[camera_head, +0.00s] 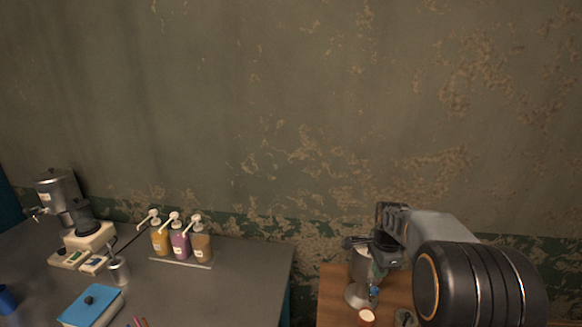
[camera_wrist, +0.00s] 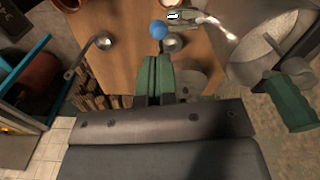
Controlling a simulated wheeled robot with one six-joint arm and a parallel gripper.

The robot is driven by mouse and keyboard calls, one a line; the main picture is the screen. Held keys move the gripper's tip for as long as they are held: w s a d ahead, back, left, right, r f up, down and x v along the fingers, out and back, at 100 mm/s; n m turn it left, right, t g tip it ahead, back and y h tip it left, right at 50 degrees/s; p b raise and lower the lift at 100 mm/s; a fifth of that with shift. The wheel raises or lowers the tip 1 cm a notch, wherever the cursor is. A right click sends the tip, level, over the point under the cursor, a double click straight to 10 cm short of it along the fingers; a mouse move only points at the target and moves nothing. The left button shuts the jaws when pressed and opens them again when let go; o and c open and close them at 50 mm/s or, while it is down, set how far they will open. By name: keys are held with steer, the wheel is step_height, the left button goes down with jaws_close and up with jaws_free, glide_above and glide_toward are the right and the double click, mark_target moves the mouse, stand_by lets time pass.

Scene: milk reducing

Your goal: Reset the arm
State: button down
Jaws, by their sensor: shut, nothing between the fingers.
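My gripper shows in the wrist view (camera_wrist: 154,66), with its two green fingers together and nothing between them. It is above the wooden table (camera_wrist: 125,50). In the head view my arm reaches in from the lower right, over the wooden table (camera_head: 333,300) at the right. The gripper's fingers are not clear there. A blue ball-like knob (camera_wrist: 159,29) lies just beyond the fingertips in the wrist view, apart from them as far as I can tell.
A metal vessel (camera_head: 358,293) stands on the wooden table close to my arm. A ladle (camera_wrist: 103,42) lies left of the fingers. The dark counter (camera_head: 240,290) at left holds pump bottles (camera_head: 179,241), a metal dispenser (camera_head: 57,195) and a blue-lidded box (camera_head: 92,304). The wall above is clear.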

steer(key=s+a+r+n+t, duration=0.2)
steer(key=s+a+n, duration=0.3)
steer(key=s+n, duration=0.4)
steer(key=s+a+r+n+t, duration=0.2)
steer(key=s+a+r+n, duration=0.3)
steer(key=s+n, duration=0.3)
steer(key=shift+s+r+n+t, duration=0.3)
steer(key=shift+s+n, duration=0.1)
steer(key=shift+s, duration=0.65)
